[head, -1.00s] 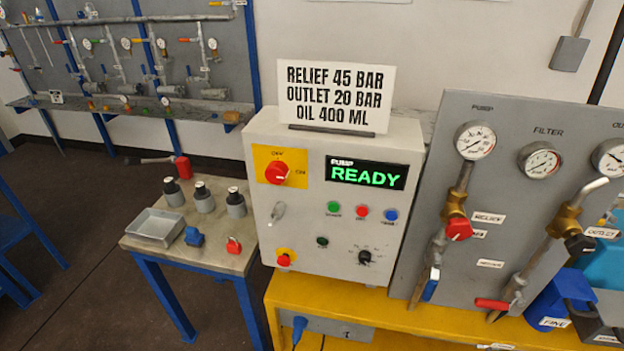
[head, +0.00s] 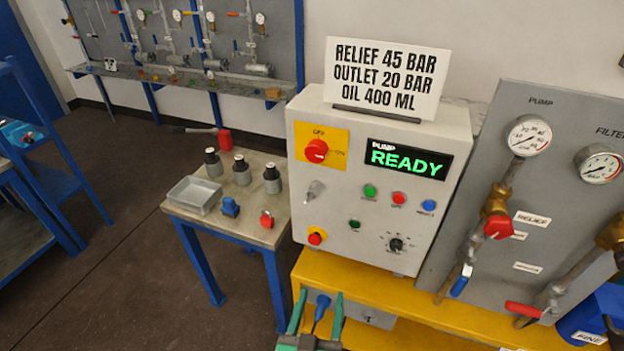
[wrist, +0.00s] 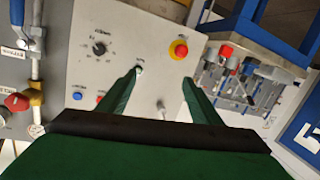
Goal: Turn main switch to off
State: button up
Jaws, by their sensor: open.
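The main switch (head: 316,151) is a red rotary knob on a yellow plate, at the upper left of the pale control box (head: 375,225). OFF is marked above it and ON to its right; its exact pointing is too small to tell. My gripper (head: 317,308) is low in the head view, below and in front of the box, with its green fingers apart and empty. In the wrist view the open fingers (wrist: 161,80) reach across the box front, apart from the switch. The switch cannot be made out there.
A red stop button on yellow (head: 317,236), a small lever (head: 314,190) and coloured buttons (head: 399,197) share the box front. A sign (head: 386,75) stands on top. A small table (head: 240,231) with bottles stands left; a gauge panel (head: 560,150) stands right.

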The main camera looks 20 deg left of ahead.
jog(key=w+a+r+t, duration=0.1)
jog(key=w+a+r, duration=0.25)
jog(key=r, duration=0.25)
jog(key=w+a+r, duration=0.2)
jog(key=w+r, duration=0.2)
jog(key=r, duration=0.3)
jog(key=m+h, duration=0.3)
jog(key=m, duration=0.1)
send_near(314, 155)
jog(key=shift+t, duration=0.4)
jog(key=w, duration=0.8)
jog(key=shift+w+d+f, duration=0.25)
jog(key=shift+w+f, duration=0.05)
jog(key=shift+f, duration=0.05)
jog(key=c, duration=1.1)
jog(key=shift+o, duration=0.2)
